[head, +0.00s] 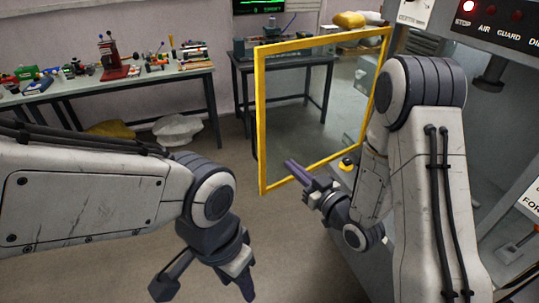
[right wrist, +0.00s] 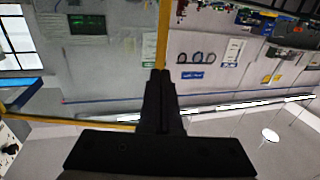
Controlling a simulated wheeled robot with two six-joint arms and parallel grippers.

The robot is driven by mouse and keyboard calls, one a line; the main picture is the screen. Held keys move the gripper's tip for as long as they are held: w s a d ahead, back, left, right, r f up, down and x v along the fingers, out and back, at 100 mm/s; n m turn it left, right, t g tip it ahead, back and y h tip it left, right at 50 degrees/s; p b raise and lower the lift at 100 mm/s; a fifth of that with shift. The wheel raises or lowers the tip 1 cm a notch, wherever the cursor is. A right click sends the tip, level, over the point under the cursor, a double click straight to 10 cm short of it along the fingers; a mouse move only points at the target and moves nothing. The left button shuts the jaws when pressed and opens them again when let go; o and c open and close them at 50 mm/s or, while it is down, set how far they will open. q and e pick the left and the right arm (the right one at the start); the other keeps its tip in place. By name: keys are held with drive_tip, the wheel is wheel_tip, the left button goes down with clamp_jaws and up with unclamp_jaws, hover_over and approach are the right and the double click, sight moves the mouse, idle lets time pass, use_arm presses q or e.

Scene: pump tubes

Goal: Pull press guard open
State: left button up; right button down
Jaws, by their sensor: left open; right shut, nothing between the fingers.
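The press guard (head: 259,120) is a clear panel in a yellow frame. In the head view it stands swung out from the press, its free edge to the left and its other side near the press. My right gripper (head: 296,173) is shut and empty near the guard's lower bar. In the right wrist view the shut fingers (right wrist: 160,88) point at a yellow bar (right wrist: 163,35) of the guard; I cannot tell whether they touch it. My left gripper (head: 205,288) is open and empty over the floor at the bottom, apart from the guard.
The grey press with its panel of lamps (head: 490,12) stands at the right, partly hidden by my right arm. A yellow and black button (head: 346,164) sits near the guard's base. Benches with tools (head: 110,84) stand along the back wall.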

sight(263, 140)
drive_tip(key=p+x, duration=0.5)
drive_tip(key=x, duration=0.5)
drive_tip(key=shift+w+a+r+p, duration=0.1)
drive_tip(key=shift+w+r+p, duration=0.05)
drive_tip(key=shift+p, duration=0.25)
drive_tip(key=shift+w+a, duration=0.35)
drive_tip(key=shift+w, duration=0.15)
use_arm(q)
wheel_tip(263, 140, up, 5)
drive_tip(key=shift+r, duration=0.1)
